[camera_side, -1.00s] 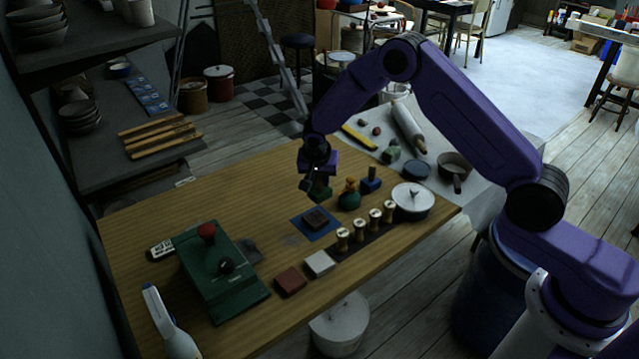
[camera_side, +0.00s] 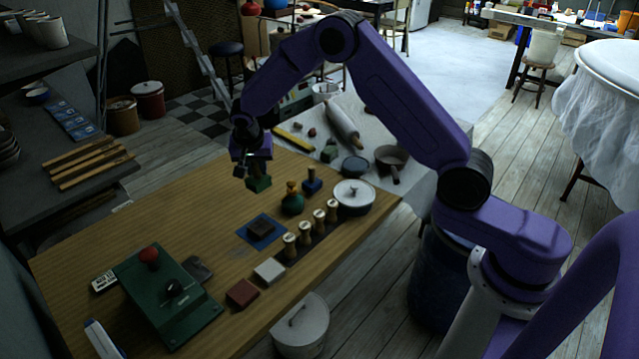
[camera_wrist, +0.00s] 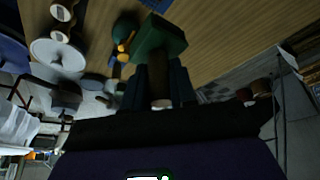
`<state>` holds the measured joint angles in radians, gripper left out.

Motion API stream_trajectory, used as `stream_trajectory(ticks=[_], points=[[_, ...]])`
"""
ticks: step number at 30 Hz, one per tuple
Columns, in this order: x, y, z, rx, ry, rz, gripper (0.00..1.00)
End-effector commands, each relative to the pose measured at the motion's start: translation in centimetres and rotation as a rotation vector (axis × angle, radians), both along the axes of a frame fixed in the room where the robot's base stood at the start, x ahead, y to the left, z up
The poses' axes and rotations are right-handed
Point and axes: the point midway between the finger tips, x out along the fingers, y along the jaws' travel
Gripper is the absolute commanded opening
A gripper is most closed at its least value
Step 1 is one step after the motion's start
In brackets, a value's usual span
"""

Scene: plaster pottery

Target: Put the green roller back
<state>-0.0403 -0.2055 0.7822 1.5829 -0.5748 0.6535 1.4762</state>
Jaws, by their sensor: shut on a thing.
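The green roller (camera_side: 258,184) shows in the side view as a dark green block hanging under my gripper (camera_side: 253,172). My gripper is shut on it and holds it over the far part of the wooden table, apparently just clear of the top. In the wrist view the green block of the roller (camera_wrist: 158,36) sticks out beyond my gripper's fingers (camera_wrist: 160,72), and a pale, round-ended handle shows between them. A blue block with a wooden knob (camera_side: 312,182) stands to its right. A blue mat (camera_side: 260,244) with a dark block on it lies nearer the camera.
Several pale spools in a dark rack (camera_side: 305,250), a white lidded pot (camera_side: 353,195) and a green box (camera_side: 170,300) stand on the table (camera_side: 90,240). The table's left middle is bare.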

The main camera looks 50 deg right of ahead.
Motion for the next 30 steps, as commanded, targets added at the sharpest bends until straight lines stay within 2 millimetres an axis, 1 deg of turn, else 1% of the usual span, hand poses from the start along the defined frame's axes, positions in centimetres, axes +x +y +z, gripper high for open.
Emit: stream_trajectory(ticks=[1, 5, 6, 8, 12, 17, 18, 20, 21, 24, 27, 30], points=[[0.1, 0.0, 1.2, 0.001, -0.005, 0.001, 0.00], [0.1, 0.0, 3.6, 0.002, -0.005, 0.000, 0.00], [-0.2, -1.4, 3.3, -0.001, 0.001, -0.019, 0.00], [-0.4, -2.6, 3.2, -0.003, 0.001, -0.036, 0.00], [-1.0, -5.9, 3.2, -0.004, -0.002, -0.083, 0.00], [-2.6, -11.1, 3.2, -0.007, -0.002, -0.160, 0.00], [-3.2, -12.7, 3.3, -0.006, -0.003, -0.185, 0.00], [-4.2, -15.0, 3.3, -0.007, -0.002, -0.221, 0.00], [-5.0, -16.5, 3.3, -0.007, -0.003, -0.247, 0.00], [-6.8, -19.7, 3.2, -0.005, -0.003, -0.299, 0.00], [-8.5, -22.1, 3.2, -0.003, -0.002, -0.343, 0.00], [-10.0, -24.0, 3.1, -0.002, -0.001, -0.378, 0.00]])
